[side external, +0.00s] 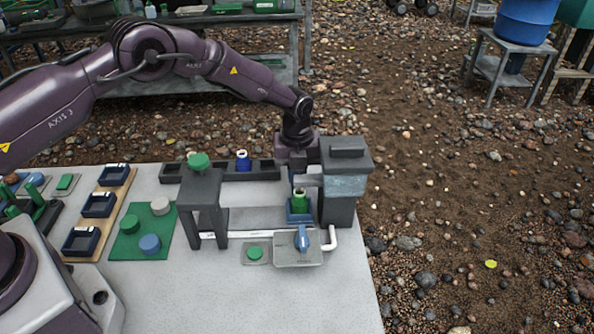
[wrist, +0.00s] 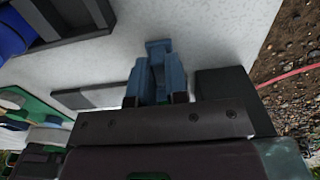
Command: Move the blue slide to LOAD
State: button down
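The blue slide (side external: 299,217) sits low beside the dark grey press-like station (side external: 346,195), with a green bottle-like piece (side external: 299,200) standing on it. In the wrist view, a blue channel-shaped part (wrist: 157,68), apparently the slide, shows just beyond my gripper's dark palm. My gripper (wrist: 156,98) has dark finger parts at both sides of this blue part; whether they touch it is unclear. In the side view, my gripper is above and behind the slide, its fingertips largely hidden by the station. I cannot read a LOAD mark; a white strip (side external: 225,235) runs along the track's front.
A box with a blue lever (side external: 302,238) and a green button (side external: 254,253) are in front. A dark rack with a blue bottle (side external: 243,160) lies behind. Blue trays (side external: 98,205) are at left.

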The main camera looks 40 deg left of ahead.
dwell(0.3)
jog(key=shift+s+a, duration=3.15)
jog(key=shift+a, duration=0.1)
jog(key=c, duration=1.2)
grip_release()
notch_tip(320, 180, up, 7)
